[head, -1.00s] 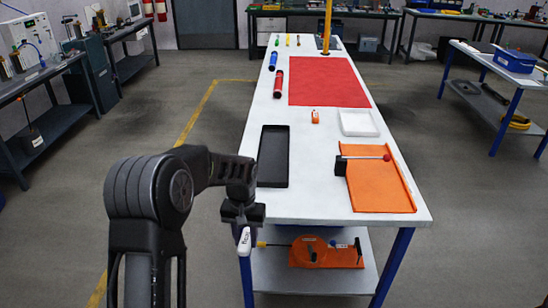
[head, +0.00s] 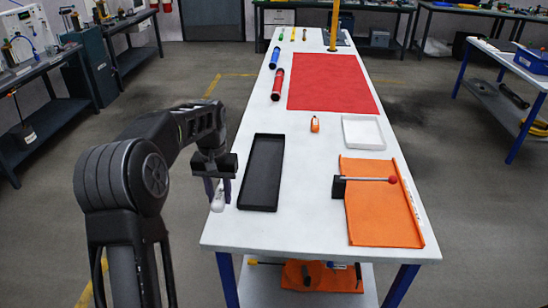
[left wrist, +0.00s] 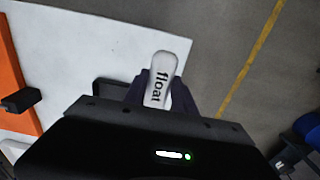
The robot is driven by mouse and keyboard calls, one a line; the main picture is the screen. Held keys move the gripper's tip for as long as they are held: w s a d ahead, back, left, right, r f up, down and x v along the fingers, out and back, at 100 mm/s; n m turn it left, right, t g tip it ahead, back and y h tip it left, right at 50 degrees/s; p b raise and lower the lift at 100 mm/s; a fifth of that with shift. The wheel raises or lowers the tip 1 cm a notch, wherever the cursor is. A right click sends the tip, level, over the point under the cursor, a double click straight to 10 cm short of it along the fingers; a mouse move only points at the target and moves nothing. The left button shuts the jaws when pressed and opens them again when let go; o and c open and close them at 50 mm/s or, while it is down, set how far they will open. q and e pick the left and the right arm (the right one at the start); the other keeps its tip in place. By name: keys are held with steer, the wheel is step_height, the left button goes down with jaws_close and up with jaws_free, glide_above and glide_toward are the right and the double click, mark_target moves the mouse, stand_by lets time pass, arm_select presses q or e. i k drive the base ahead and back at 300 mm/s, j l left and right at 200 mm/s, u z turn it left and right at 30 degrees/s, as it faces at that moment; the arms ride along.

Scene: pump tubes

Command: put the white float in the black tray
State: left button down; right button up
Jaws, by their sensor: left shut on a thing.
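The white float (head: 217,198) is held in my left gripper (head: 219,188), which is shut on it. It hangs just left of the black tray, by the table's left edge. In the left wrist view the float (left wrist: 160,78), lettered "float", sits between the dark fingers (left wrist: 160,90). The black tray (head: 262,172) lies on the white table and looks empty. In the left wrist view only a small part of the tray (left wrist: 100,86) shows behind the gripper. My right gripper is not in view.
An orange mat (head: 375,215) with a black block and red-tipped rod lies right of the tray. A white tray (head: 363,132), a small orange item (head: 315,124) and a red mat (head: 333,83) lie farther back. White table (head: 300,180) between the black tray and orange mat is clear.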

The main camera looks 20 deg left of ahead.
mark_target(264, 175)
steer(key=i, duration=0.85)
